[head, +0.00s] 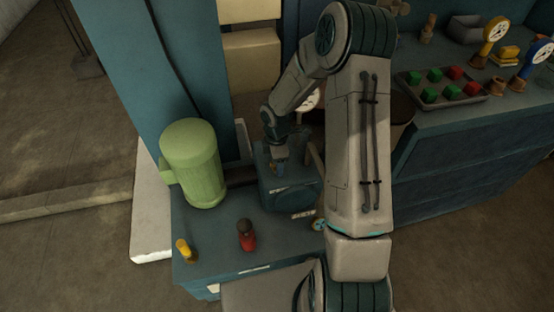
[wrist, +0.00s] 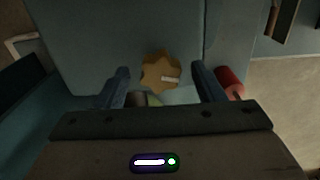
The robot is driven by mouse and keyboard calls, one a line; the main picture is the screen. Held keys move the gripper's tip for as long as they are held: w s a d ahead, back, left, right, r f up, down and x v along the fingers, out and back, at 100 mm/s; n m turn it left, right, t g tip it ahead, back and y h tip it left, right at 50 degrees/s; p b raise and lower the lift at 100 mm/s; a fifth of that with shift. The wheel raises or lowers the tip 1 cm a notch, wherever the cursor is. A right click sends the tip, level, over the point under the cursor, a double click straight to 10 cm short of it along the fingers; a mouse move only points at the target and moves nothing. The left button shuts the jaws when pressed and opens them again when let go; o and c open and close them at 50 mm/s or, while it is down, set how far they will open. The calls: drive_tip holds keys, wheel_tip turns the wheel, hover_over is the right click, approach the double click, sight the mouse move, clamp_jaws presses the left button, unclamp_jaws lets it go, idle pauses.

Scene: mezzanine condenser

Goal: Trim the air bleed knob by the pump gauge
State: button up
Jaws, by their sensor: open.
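The air bleed knob (wrist: 160,73) is a brownish-yellow, lobed knob with a white mark on its right side. It shows in the wrist view between the two fingers of my open gripper (wrist: 160,88); I see no clear contact, and how deep it sits between them is hard to tell. In the head view my gripper (head: 279,164) points down at the dark blue pump housing (head: 290,193), and the knob is mostly hidden there. A pale gauge face (head: 309,101) shows partly behind my arm.
A green cylinder (head: 193,165) stands left of the housing. A red, dark-topped object (head: 246,236) and a small yellow object (head: 184,250) stand in front. A tray (head: 465,98) with red and green blocks lies on the right bench, among other gauges. My arm hides the middle.

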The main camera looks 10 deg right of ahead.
wheel_tip(320, 180, up, 14)
drive_tip(key=p, duration=0.1)
drive_tip(key=shift+p, duration=0.4)
idle(0.3)
drive_tip(key=s+r+m+t+p, duration=0.2)
drive_tip(key=s+r+m+p, duration=0.3)
drive_tip(key=s+r+m, duration=1.3)
drive_tip(key=shift+s+r+t, duration=0.4)
drive_tip(key=shift+s+r, duration=0.8)
drive_tip(key=shift+s, duration=1)
drive_tip(key=shift+d, duration=0.15)
